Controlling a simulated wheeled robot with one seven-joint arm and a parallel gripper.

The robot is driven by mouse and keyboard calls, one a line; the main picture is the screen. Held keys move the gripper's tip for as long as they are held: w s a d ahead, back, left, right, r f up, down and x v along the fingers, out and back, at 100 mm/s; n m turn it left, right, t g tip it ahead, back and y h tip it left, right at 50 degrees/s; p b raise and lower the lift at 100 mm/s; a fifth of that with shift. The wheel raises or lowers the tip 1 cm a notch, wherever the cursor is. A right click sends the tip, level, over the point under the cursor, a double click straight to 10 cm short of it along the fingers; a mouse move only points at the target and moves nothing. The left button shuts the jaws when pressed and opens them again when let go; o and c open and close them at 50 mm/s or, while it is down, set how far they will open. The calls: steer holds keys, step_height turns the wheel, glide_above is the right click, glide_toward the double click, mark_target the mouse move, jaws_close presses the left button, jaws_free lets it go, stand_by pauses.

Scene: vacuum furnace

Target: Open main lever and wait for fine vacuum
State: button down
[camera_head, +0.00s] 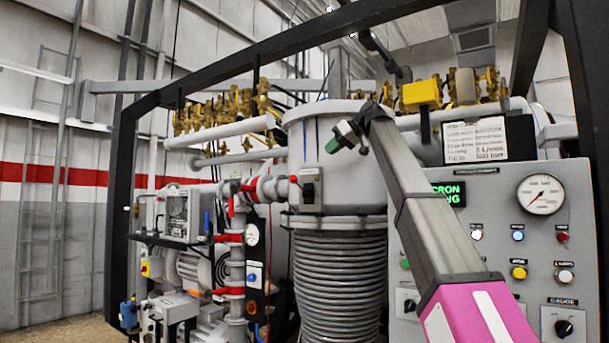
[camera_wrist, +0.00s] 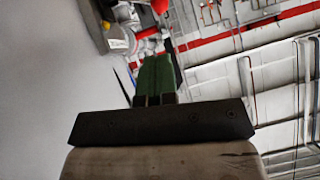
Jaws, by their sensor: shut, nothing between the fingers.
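My gripper (camera_head: 334,146) is in front of the upper part of the grey furnace chamber (camera_head: 308,140). Its green fingers are shut and empty; they also show pressed together in the wrist view (camera_wrist: 158,75). Red-handled valves (camera_head: 232,208) sit on the grey pipework left of the chamber, below and left of my gripper and apart from it. I cannot tell which handle is the main lever. A green-lit display (camera_head: 449,193) is on the right panel; my arm hides part of its text, leaving "CRON" and "NG" readable.
A round dial gauge (camera_head: 541,195), coloured buttons (camera_head: 518,272) and black rotary knobs (camera_head: 563,328) are on the right panel. A dark frame (camera_head: 125,200) surrounds the machine. Brass valves (camera_head: 235,103) line the top. Grey ribbed coils (camera_head: 338,280) wrap the lower chamber.

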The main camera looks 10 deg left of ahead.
steer(key=x, duration=1.4)
